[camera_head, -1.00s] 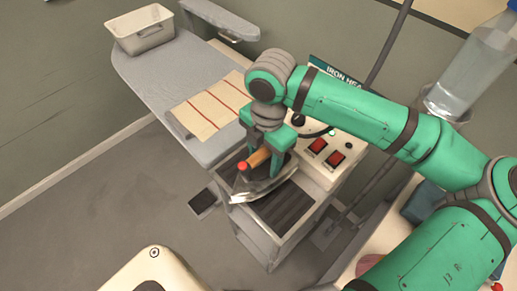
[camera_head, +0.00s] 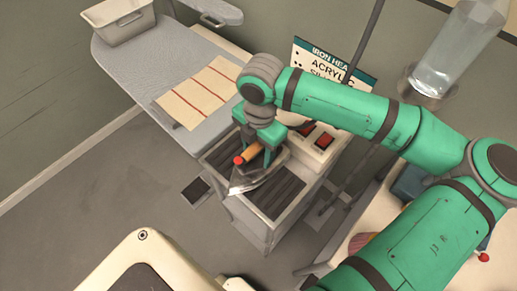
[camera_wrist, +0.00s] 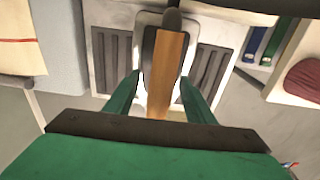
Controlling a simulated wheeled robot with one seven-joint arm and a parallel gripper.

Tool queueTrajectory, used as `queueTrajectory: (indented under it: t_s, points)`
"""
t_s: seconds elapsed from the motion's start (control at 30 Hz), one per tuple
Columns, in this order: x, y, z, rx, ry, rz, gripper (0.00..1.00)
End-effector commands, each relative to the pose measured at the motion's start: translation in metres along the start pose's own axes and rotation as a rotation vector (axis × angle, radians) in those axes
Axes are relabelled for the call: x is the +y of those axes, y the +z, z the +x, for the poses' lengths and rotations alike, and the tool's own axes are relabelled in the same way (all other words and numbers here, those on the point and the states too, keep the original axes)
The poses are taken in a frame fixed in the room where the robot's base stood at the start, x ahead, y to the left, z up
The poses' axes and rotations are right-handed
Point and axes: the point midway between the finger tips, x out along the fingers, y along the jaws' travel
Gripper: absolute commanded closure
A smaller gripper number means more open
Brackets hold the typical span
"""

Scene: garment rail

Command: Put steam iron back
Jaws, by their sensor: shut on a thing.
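The steam iron (camera_head: 262,172) has a metal soleplate, a dark body and an orange-brown handle with a red end. My gripper (camera_head: 257,148) is shut on its handle from above. In the wrist view the handle (camera_wrist: 166,75) lies between my two green fingers (camera_wrist: 160,97), with the pale soleplate edge around the dark body. The iron is over the dark ribbed rest (camera_head: 272,192) on top of the grey cabinet. I cannot tell whether it touches the rest. Ribbed strips show on both sides of it in the wrist view.
The ironing board (camera_head: 140,75) at the upper left carries a striped cloth (camera_head: 200,92) and a grey bin (camera_head: 119,20). A control box with red switches (camera_head: 322,141) and an iron-heat sign (camera_head: 335,62) stand behind the rest. A water bottle (camera_head: 460,48) hangs at upper right.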

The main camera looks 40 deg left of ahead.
Motion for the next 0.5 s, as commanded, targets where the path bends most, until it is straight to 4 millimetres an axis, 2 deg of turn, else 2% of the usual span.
queueTrajectory:
  t_s: [0.03, 0.1, 0.5]
  points:
    - [0.0, 0.0, 0.0006, 0.0, 0.0, 0.0, 0.46]
    - [0.0, 0.0, 0.0004, 0.0, 0.0, 0.0, 0.32]
    - [-0.0012, 0.0015, -0.0051, -0.002, 0.001, 0.004, 0.32]
